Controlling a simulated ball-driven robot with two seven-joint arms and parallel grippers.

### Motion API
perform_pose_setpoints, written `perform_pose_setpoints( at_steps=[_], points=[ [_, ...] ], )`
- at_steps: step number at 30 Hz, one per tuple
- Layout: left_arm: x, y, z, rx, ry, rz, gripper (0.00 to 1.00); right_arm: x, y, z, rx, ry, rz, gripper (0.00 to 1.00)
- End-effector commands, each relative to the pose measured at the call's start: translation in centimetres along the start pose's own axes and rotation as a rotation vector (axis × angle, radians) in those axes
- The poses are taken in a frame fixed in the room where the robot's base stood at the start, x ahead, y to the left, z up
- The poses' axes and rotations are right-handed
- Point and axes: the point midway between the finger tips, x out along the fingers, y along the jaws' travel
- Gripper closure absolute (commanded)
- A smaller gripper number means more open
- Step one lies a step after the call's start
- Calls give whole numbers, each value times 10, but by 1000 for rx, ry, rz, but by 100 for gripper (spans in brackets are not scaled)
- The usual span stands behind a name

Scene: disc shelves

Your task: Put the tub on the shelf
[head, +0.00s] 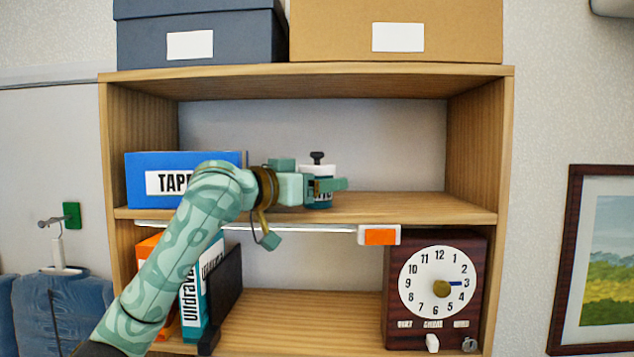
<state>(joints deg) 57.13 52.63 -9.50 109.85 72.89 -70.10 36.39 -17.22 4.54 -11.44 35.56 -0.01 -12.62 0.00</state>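The tub (318,171) is small, with a white and teal body and a dark knobbed top. It is upright at the middle shelf board (410,207), near its front edge; whether its base touches the board I cannot tell. My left gripper (325,185) reaches in from the left at the tub, with one finger across the tub's front. The other finger is hidden, so I cannot tell whether the gripper is closed on it. My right gripper is out of view.
A blue TAPE box (140,165) stands left on the same board; the right part is clear. Below are upright boxes (190,300), a dark bookend (225,290), a clock (435,285) and an orange-tagged rail (380,236). Two storage boxes (240,20) (340,25) sit on top.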

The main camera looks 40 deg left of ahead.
Motion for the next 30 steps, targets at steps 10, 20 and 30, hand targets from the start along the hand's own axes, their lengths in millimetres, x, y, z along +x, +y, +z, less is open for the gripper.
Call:
perform_pose_setpoints(
  at_steps=[10, 20, 30],
  points=[
    [-2, 0, -3, 1, 2, 0, 29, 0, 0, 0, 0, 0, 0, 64],
    [-70, -2, 3, 6, -1, -6, 29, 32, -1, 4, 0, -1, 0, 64],
    [-118, 0, -1, 1, 0, -1, 29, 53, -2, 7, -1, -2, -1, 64]
  ],
)
